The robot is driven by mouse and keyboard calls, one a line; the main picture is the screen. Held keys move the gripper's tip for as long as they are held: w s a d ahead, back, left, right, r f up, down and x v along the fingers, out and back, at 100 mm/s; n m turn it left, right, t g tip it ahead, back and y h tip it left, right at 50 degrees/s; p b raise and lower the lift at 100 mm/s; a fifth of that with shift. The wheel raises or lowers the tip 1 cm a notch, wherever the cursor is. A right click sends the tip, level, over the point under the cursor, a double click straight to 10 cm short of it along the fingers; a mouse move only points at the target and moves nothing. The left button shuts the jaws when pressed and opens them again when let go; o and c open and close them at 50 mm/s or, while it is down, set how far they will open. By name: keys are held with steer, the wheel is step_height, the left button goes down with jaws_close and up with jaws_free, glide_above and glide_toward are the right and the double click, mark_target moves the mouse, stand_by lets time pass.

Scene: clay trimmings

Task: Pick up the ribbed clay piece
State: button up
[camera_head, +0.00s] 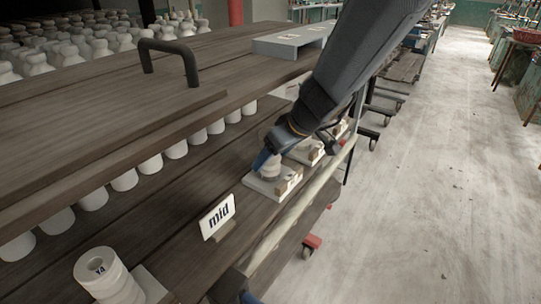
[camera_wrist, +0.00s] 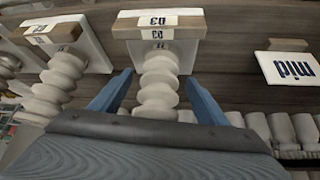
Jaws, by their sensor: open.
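A pale ribbed clay piece (camera_wrist: 158,88) stands on a white slab with a small wooden block and label (camera_wrist: 158,22). In the wrist view it lies between the two blue fingers of my gripper (camera_wrist: 158,95), with gaps at both sides. The gripper is open and holds nothing. In the head view my gripper (camera_head: 268,160) reaches down to the same piece (camera_head: 271,171) on its slab (camera_head: 262,187), and the finger partly hides it.
Another ribbed piece (camera_wrist: 57,85) stands to the left in the wrist view. A pale rail (camera_head: 300,205) edges the shelf. An upper board with a handle (camera_head: 170,50) overhangs rows of white pieces.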

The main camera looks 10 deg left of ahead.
steer(key=c, duration=1.4)
steer(key=shift+c, duration=1.2)
steer(key=shift+r, duration=0.15)
